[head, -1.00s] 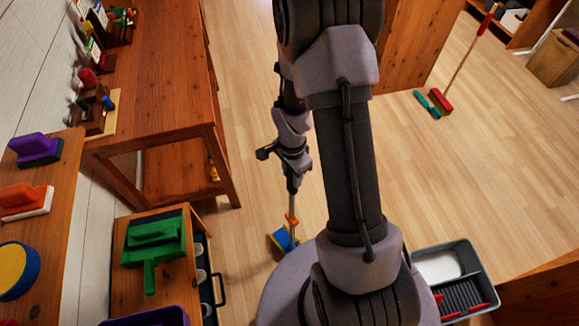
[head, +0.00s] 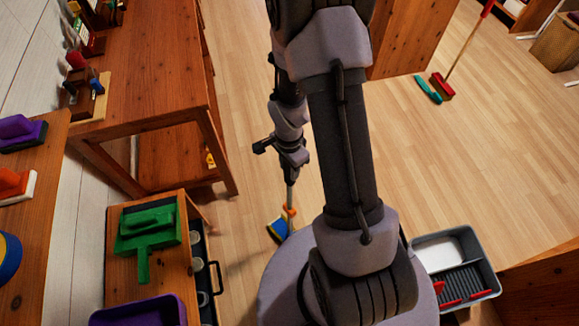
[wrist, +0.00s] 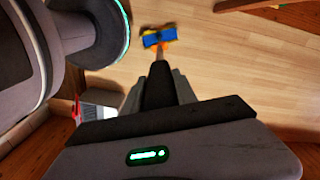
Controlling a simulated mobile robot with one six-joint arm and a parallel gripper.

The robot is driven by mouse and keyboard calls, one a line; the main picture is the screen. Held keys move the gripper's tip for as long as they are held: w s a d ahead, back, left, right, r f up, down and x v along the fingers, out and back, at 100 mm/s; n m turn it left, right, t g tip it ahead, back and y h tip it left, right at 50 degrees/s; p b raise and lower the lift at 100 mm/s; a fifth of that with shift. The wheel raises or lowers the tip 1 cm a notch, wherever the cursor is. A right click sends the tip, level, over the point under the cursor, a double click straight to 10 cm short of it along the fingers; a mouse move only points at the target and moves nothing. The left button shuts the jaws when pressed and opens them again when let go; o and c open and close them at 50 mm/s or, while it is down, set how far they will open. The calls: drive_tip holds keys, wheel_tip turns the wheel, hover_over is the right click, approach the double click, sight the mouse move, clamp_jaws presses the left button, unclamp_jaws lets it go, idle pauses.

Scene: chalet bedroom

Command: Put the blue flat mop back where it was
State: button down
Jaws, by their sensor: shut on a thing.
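The blue flat mop (head: 278,230) has a blue head with yellow and orange parts and a thin grey handle. In the head view its head is low, near the floor beside my base; I cannot tell whether it touches the floor. My gripper (head: 291,172) is shut on the handle, which hangs down from it nearly upright. In the wrist view the mop head (wrist: 159,37) shows beyond my gripper (wrist: 160,75), with the pale floor behind it. The fingertips are partly hidden by the gripper body.
A wooden desk (head: 160,60) stands at the upper left. A small cabinet with an open drawer (head: 205,275) bears a green tool (head: 148,230) and a purple tray (head: 140,312). A grey bin (head: 475,250) is right of my base. A red broom (head: 442,87) stands farther back. The middle floor is clear.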

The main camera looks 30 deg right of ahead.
drive_tip(key=c, duration=1)
unclamp_jaws()
drive_tip(key=shift+f, duration=0.15)
drive_tip(key=shift+o, duration=0.2)
wheel_tip(320, 180, up, 13)
drive_tip(key=p, duration=0.7)
drive_tip(key=a+r+n+t, duration=0.2)
drive_tip(key=a+r+n, duration=0.15)
drive_tip(key=r, duration=0.75)
drive_tip(key=s+a+r+n+t+y, duration=0.1)
drive_tip(key=s+a+r+n, duration=0.3)
drive_tip(key=r, duration=0.4)
drive_tip(key=s+a+r+n+t+y, duration=0.1)
drive_tip(key=s+a+r+n+t, duration=0.1)
drive_tip(key=s+a+r+n, duration=0.3)
wheel_tip(320, 180, up, 3)
drive_tip(key=shift+s+a+f+t, duration=0.1)
drive_tip(key=shift+s+a+t, duration=0.3)
drive_tip(key=shift+s+a, duration=0.5)
drive_tip(key=shift+s+d, duration=0.2)
